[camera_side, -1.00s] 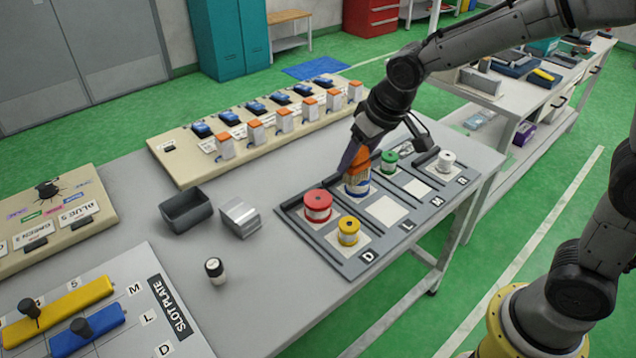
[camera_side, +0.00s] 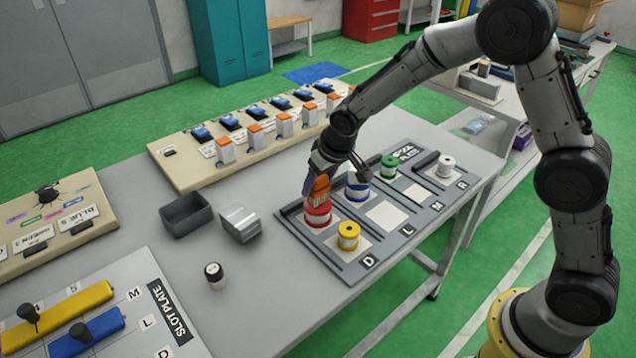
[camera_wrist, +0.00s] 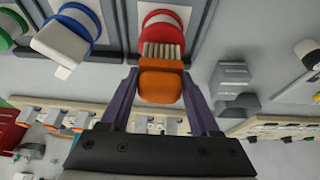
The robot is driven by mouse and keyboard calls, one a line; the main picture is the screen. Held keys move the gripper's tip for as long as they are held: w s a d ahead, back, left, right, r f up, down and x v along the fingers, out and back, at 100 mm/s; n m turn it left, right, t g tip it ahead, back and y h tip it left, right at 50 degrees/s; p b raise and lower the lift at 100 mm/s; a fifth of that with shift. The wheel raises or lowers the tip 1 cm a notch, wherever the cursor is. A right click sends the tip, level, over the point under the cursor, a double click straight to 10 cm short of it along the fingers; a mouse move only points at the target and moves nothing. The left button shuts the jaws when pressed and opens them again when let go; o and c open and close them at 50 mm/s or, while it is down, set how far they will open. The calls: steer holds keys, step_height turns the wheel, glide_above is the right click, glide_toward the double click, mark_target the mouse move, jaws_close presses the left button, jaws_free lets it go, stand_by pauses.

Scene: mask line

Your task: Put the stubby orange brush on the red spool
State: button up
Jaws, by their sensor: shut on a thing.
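The stubby orange brush (camera_wrist: 160,84) is between the fingers of my gripper (camera_side: 322,172), which is shut on it. In the wrist view, its pale bristles point toward the red spool (camera_wrist: 167,27). In the side view, the orange brush (camera_side: 319,188) is at the top of the red spool (camera_side: 318,216) and covers part of it. I cannot tell whether the bristles touch the spool. The red spool stands upright at the left end of the grey spool tray (camera_side: 349,264).
A yellow spool (camera_side: 348,236), blue spool (camera_side: 358,188), green spool (camera_side: 388,167) and white spool (camera_side: 446,165) stand on the same tray. A grey bin (camera_side: 186,214) and metal block (camera_side: 239,222) lie to the left. A row of orange-topped white blocks (camera_side: 255,136) stands behind.

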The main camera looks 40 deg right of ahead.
steer(key=shift+f, duration=0.4)
steer(key=o, duration=1.4)
steer(key=shift+c, duration=0.2)
steer(key=shift+r, duration=0.15)
steer(key=shift+s+r, duration=0.1)
steer(key=shift+r, duration=0.3)
steer(key=v, duration=1.1)
steer(key=shift+s+r, duration=0.15)
steer(key=shift+s, duration=0.05)
